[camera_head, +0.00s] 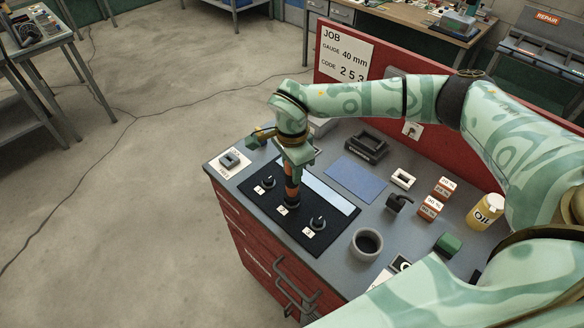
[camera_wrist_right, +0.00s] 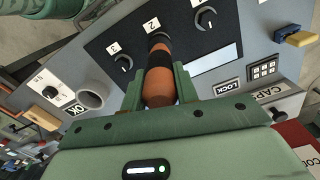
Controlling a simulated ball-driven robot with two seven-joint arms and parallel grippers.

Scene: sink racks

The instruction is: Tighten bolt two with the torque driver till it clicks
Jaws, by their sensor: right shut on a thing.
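My right gripper (camera_head: 293,165) is shut on the orange and black torque driver (camera_head: 291,186) and holds it upright over the dark mat. In the right wrist view the driver (camera_wrist_right: 158,82) sits between the fingers, its far end at the spot labelled 2 (camera_wrist_right: 152,24). Bolt two is hidden under the driver; I cannot tell whether they touch. Bolt one (camera_head: 267,181) and bolt three (camera_head: 318,223) stand on either side, and also show in the wrist view as bolt one (camera_wrist_right: 206,18) and bolt three (camera_wrist_right: 123,62). My left gripper is not in view.
A grey cup (camera_head: 366,244), a blue pad (camera_head: 355,181), a dark tray (camera_head: 367,147), orange-and-white blocks (camera_head: 437,197) and a yellow oil can (camera_head: 486,211) stand on the bench. A red board (camera_head: 430,140) rises behind. A small grey block (camera_head: 229,160) lies at the left corner.

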